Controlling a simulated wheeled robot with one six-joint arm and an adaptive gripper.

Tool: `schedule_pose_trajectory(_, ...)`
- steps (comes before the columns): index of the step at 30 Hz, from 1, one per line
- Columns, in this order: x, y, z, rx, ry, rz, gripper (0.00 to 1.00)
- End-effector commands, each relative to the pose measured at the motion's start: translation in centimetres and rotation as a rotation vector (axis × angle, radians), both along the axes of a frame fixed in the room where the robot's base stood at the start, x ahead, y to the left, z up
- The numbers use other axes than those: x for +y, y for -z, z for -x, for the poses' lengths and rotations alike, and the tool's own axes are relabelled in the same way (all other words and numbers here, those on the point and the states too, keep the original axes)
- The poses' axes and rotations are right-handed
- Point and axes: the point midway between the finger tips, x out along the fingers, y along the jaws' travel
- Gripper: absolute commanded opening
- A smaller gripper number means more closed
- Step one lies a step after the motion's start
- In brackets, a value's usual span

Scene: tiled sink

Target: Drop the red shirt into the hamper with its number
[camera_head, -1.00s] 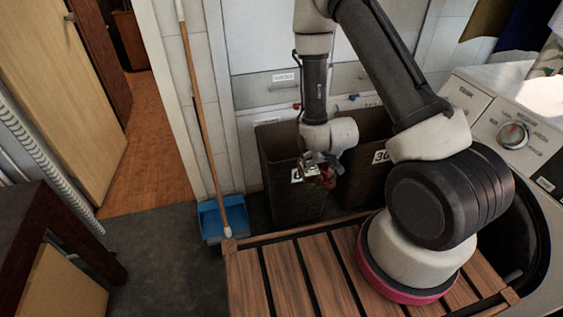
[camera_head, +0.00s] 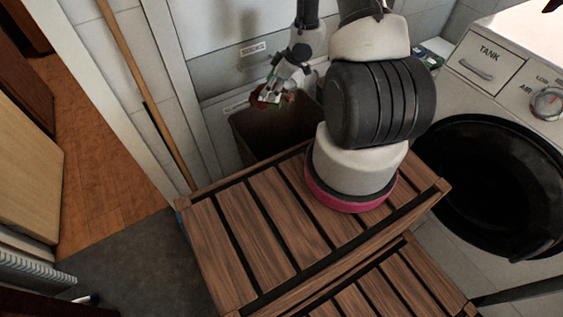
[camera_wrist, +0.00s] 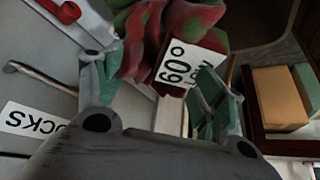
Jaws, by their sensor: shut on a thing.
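My gripper (camera_head: 270,92) is shut on the red shirt (camera_head: 260,98), a bunched red cloth with green patches. In the head view it is held beside and above the back left rim of a dark brown hamper (camera_head: 288,130). The hamper's mouth is open, and its number is not visible now. In the wrist view the shirt (camera_wrist: 178,20) hangs between my gripper's fingers (camera_wrist: 158,88). A white tag (camera_wrist: 183,64) reading 60° shows on it, with more text partly covered by a finger. Any other hamper is hidden behind my arm.
A slatted wooden top (camera_head: 250,235) stands in front of the hamper. A washer with a round black opening (camera_head: 490,185) is at right. A broom handle (camera_head: 140,85) leans at left. Drawers (camera_wrist: 40,95) with a SOCKS label are close to the gripper.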

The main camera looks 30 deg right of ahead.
Motion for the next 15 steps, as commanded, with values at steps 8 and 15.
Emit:
schedule_pose_trajectory(8, -4.1, -0.7, 2.9, -0.001, -0.246, 0.001, 0.42)
schedule_pose_trajectory(15, -4.7, 0.0, 3.7, 0.002, -0.3, -0.003, 0.42)
